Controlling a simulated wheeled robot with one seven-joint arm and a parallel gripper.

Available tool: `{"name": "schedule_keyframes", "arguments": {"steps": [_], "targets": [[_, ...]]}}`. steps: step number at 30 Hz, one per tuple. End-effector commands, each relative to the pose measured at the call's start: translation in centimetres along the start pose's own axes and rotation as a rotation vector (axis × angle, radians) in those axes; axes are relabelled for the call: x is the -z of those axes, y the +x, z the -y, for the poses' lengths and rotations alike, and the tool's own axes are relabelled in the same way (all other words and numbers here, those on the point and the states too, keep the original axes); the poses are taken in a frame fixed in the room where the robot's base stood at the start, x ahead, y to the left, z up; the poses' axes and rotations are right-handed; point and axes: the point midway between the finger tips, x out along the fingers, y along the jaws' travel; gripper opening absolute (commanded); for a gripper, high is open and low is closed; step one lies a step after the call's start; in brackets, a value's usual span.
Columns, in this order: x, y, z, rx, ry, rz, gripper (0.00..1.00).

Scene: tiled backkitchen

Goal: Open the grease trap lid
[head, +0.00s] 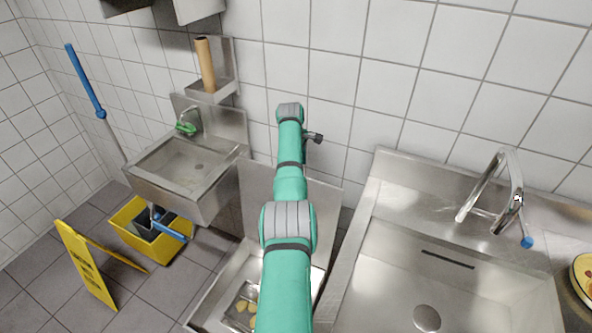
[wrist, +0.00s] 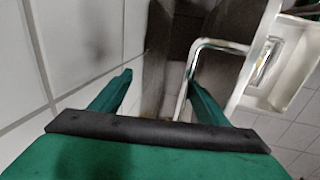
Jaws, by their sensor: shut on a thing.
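The grease trap is the open steel box (head: 222,284) on the floor at the bottom middle of the head view, with yellowish bits inside. Its steel lid (head: 258,190) stands raised at the back, close to the tiled wall, partly hidden by my arm. In the wrist view, my gripper (wrist: 160,80) has its two green fingers around a bent metal bar handle (wrist: 208,44), with the bar showing against the right finger. My gripper is shut on this handle. In the head view my arm hides the fingers and handle.
A steel hand sink (head: 185,165) is left of the trap and a large sink (head: 400,290) with a tap (head: 510,195) is right. A yellow mop bucket (head: 130,225), mop (head: 85,80) and yellow floor sign (head: 85,265) stand at left. The tiled wall is close behind.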

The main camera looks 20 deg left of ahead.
Motion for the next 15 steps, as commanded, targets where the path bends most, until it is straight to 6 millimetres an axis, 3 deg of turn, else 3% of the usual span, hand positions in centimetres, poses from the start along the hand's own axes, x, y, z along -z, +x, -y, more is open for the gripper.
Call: {"name": "schedule_keyframes", "arguments": {"steps": [10,15], "targets": [[-0.6,-0.2,-0.6,-0.014,0.004,0.004,0.48],[-0.5,-1.6,-0.8,-0.018,0.004,0.002,0.43]]}}
